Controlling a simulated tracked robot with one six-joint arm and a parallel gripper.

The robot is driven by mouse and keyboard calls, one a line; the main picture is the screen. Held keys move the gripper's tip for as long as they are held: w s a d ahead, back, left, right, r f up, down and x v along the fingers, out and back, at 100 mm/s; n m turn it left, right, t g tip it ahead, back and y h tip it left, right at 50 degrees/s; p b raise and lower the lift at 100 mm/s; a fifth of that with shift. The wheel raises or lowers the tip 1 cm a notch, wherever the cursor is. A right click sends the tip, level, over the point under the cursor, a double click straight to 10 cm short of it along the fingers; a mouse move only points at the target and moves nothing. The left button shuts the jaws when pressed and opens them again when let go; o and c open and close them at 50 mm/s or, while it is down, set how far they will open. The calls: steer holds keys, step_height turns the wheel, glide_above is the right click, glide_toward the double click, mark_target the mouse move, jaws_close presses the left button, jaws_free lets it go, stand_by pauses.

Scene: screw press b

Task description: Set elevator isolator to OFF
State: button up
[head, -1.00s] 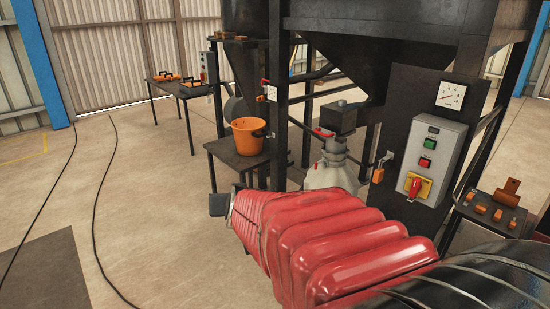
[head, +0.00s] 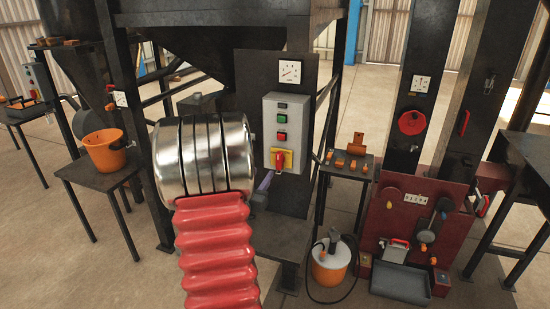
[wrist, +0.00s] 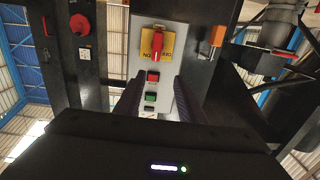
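The isolator is a red rotary handle on a yellow plate (head: 281,160), at the bottom of a grey control box (head: 287,108) on a dark upright panel. In the wrist view, which is upside down, the isolator (wrist: 157,43) is at the top centre with its red handle upright along the box. My gripper (wrist: 157,88) has two dark fingers spread apart, with the box's buttons showing between them and nothing held. In the head view, the gripper (head: 264,184) shows partly behind my arm, just below and left of the isolator. Contact with the handle is not visible.
Red and green buttons (head: 281,127) sit above the isolator, and a gauge (head: 290,71) is above the box. A small table (head: 345,168) with orange parts stands to the right. An orange bucket (head: 105,150) is at left. A red press (head: 420,225) is at right.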

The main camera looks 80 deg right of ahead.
mark_target(278, 155)
steer(key=shift+s+d, duration=0.1)
steer(key=shift+s, duration=0.35)
steer(key=d, duration=0.9)
steer(key=s+d, duration=0.1)
steer(key=d, duration=0.3)
steer(key=shift+s+d, duration=0.1)
steer(key=shift+d, duration=0.3)
jaws_close()
